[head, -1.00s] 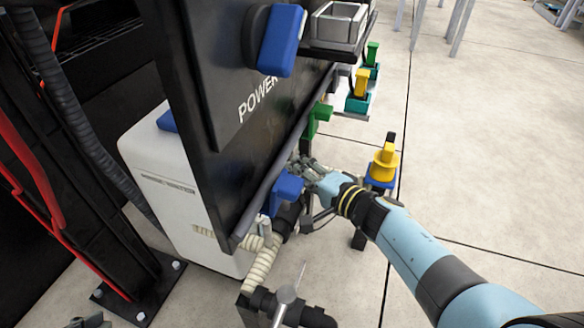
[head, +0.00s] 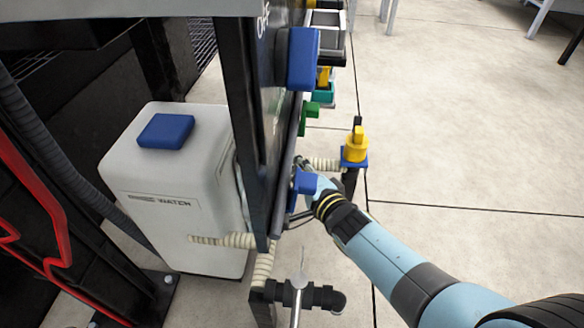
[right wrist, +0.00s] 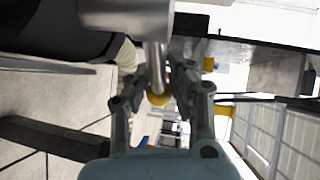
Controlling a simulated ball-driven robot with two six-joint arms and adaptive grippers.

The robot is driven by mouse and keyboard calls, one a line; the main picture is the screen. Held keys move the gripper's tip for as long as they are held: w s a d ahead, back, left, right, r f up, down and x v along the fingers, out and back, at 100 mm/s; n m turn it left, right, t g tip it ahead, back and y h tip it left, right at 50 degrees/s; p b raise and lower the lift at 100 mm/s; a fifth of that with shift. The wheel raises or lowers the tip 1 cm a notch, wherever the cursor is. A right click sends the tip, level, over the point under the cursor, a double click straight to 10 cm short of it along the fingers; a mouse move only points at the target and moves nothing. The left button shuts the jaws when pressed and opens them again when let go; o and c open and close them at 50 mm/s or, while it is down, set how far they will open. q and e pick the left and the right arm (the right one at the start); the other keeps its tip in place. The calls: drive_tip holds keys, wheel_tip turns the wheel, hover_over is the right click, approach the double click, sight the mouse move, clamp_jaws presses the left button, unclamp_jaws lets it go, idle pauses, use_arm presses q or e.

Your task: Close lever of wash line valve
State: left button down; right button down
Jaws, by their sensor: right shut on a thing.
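The valve body this rod belongs to is not clear in the head view. A black valve (head: 318,297) with a silver lever (head: 301,268) stands lower down on a pipe, apart from the gripper. I cannot tell which valve is the wash line's. My left gripper is out of view.
A white water tank (head: 180,185) with a blue cap stands left of the dark panel (head: 252,120). A yellow fitting on a blue base (head: 354,150) stands right of my gripper. A ribbed hose (head: 262,268) hangs below.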

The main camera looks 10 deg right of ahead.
drive_tip(key=shift+s+d+f, duration=0.1)
drive_tip(key=shift+s+f, duration=0.1)
drive_tip(key=shift+f, duration=0.15)
drive_tip(key=c, duration=1.3)
unclamp_jaws()
drive_tip(key=shift+c, duration=0.2)
drive_tip(key=shift+w+r, duration=0.1)
drive_tip(key=shift+r, duration=0.05)
drive_tip(key=v, duration=1.2)
